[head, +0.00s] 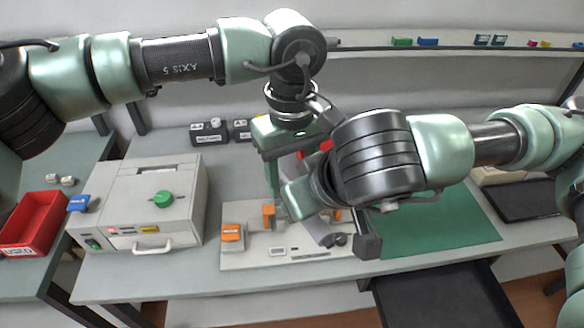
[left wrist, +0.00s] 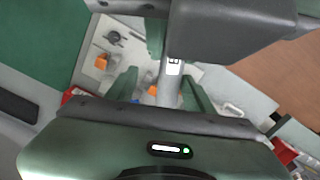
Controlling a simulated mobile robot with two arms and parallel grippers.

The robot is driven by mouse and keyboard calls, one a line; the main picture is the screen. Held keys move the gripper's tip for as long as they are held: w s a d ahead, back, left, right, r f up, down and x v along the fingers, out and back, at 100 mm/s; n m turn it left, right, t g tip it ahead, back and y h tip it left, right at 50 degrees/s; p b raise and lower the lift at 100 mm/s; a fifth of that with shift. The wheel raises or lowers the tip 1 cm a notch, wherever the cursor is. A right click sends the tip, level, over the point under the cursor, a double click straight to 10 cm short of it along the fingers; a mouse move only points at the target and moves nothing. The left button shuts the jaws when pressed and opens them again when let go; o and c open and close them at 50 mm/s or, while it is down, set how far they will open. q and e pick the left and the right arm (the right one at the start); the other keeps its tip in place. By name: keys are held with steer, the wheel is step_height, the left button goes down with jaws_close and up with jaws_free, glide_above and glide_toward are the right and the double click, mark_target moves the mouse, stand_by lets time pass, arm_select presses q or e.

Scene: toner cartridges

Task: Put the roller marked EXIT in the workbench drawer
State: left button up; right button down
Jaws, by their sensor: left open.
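A grey roller (left wrist: 172,88) with a small white label shows in the left wrist view; its lettering is too small to read. My left gripper (left wrist: 160,84) is open, with its green fingers on either side of the roller and apart from it. In the head view the left gripper (head: 272,168) points down over the pale fixture plate. My right gripper (head: 297,197) is close beside it, its fingers largely hidden by its wrist; I cannot tell whether it holds the roller. A black open drawer (head: 440,300) juts out below the workbench front.
A white machine (head: 140,205) with a green knob stands left on the workbench. The pale fixture plate (head: 290,253) carries orange blocks (head: 232,235). A green mat (head: 450,220) lies right, mostly clear. A red bin (head: 35,220) sits far left. A shelf (head: 460,47) runs behind.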

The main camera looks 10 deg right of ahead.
arm_select(q)
steer(key=shift+d, duration=0.1)
jaws_close()
arm_select(e)
steer(key=shift+a, duration=0.1)
steer(key=c, duration=1.1)
jaws_free()
steer(key=shift+o, duration=0.2)
